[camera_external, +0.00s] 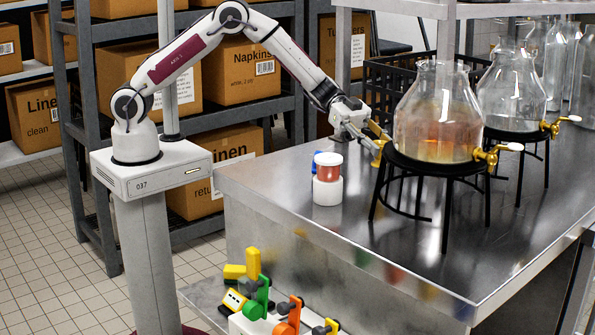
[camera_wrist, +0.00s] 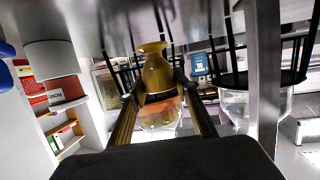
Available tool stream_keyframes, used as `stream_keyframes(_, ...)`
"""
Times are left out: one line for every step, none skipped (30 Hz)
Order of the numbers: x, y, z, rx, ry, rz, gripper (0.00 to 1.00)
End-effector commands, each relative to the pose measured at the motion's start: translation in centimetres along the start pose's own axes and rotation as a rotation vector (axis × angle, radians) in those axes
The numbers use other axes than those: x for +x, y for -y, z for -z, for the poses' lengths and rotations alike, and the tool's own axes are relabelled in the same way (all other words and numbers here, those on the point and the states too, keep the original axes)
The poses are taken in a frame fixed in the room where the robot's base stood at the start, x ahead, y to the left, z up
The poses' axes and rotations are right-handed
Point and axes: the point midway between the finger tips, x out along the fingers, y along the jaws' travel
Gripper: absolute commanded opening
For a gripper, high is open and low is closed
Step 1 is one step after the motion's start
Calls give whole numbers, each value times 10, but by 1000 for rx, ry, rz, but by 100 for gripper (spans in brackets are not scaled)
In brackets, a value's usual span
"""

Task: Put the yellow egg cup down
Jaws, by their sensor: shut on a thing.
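The yellow egg cup (camera_wrist: 154,68) is a small, shiny gold-yellow cup with a narrow waist. My gripper (camera_wrist: 160,88) is shut on it, with one finger on each side. In the external view the egg cup (camera_external: 378,150) shows at the tip of my gripper (camera_external: 372,134), over the steel counter (camera_external: 290,225) and close to the left side of the nearest black dispenser stand. It is partly covered there. I cannot tell whether its base touches the counter.
A glass dispenser (camera_external: 438,110) with a brass tap stands on a black stand (camera_external: 445,172) close by on the right. A white cylinder (camera_external: 327,191) bearing a red one (camera_external: 328,165) stands to the left, with a blue object (camera_external: 318,158) behind. The front counter is bare.

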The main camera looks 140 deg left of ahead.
Motion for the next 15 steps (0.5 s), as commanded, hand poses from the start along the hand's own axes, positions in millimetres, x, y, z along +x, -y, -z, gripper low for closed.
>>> stream_keyframes(1,0,-3,-1,0,0,10)
stream_keyframes(1,0,-4,-1,0,0,10)
stream_keyframes(1,0,-4,-1,0,0,10)
stream_keyframes(1,0,-4,0,-1,0,10)
stream_keyframes(1,0,-4,0,-1,0,10)
stream_keyframes(1,0,-4,0,-1,0,10)
stream_keyframes(1,0,-4,0,-1,1,10)
stream_keyframes(1,0,-4,0,-1,1,10)
stream_keyframes(1,0,-4,0,-1,1,10)
stream_keyframes(1,0,-4,0,-1,1,10)
stream_keyframes(1,0,-4,0,-1,1,10)
stream_keyframes(2,0,-5,0,0,1,10)
stream_keyframes(2,0,-6,0,0,1,10)
stream_keyframes(2,0,-7,-1,0,1,10)
stream_keyframes(3,0,-10,-1,0,1,10)
